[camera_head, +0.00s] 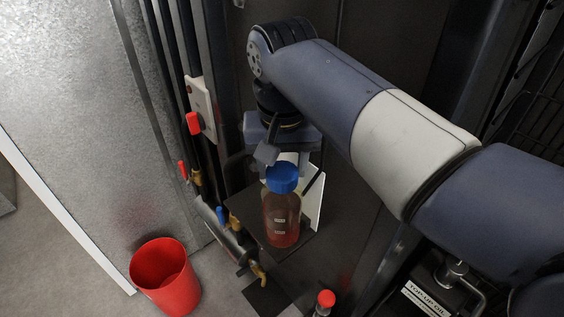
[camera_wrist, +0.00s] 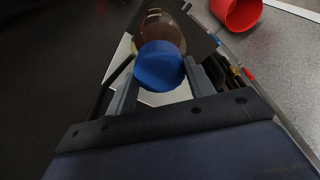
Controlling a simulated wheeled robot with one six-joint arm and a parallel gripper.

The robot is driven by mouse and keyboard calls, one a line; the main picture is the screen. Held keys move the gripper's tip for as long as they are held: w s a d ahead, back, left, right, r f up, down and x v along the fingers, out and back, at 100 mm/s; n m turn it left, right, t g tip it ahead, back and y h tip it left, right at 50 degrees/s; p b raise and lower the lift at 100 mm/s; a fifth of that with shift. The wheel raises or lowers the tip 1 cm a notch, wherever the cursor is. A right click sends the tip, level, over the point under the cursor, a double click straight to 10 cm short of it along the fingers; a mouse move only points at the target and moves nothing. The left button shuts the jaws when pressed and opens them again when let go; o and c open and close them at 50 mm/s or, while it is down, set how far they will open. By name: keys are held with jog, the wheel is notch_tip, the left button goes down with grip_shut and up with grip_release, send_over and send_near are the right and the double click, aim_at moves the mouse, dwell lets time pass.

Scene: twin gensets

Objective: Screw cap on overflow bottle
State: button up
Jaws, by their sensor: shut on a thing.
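The overflow bottle (camera_head: 281,221) stands upright on a small dark shelf (camera_head: 244,206) in the head view, with red liquid inside. The blue cap (camera_head: 283,178) sits at the top of its neck; whether it is threaded on cannot be told. My gripper (camera_head: 287,166) reaches the cap from behind, and its fingers are partly hidden there. In the wrist view, the blue cap (camera_wrist: 159,66) lies between the two fingers of my gripper (camera_wrist: 160,82), which is shut on it. The brownish clear bottle (camera_wrist: 161,28) shows beyond the cap.
A red bucket (camera_head: 165,276) stands on the floor at lower left. Pipes and valves with red, blue and yellow handles (camera_head: 221,215) run left of the shelf. A white card (camera_head: 314,203) stands behind the bottle. A red-capped item (camera_head: 325,300) is at the bottom.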

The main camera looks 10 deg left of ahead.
jog(key=shift+f, duration=0.15)
dwell(0.8)
jog(key=shift+m+p, duration=0.7)
jog(key=shift+m, duration=0.4)
jog(key=shift+m+h, duration=0.3)
jog(key=shift+m, duration=0.9)
jog(key=shift+p, duration=0.3)
jog(key=m+p, duration=0.1)
jog(key=m, duration=0.1)
jog(key=shift+a+m, duration=0.1)
jog(key=shift+m, duration=0.2)
jog(key=shift+m+h, duration=0.3)
jog(key=shift+m, duration=0.7)
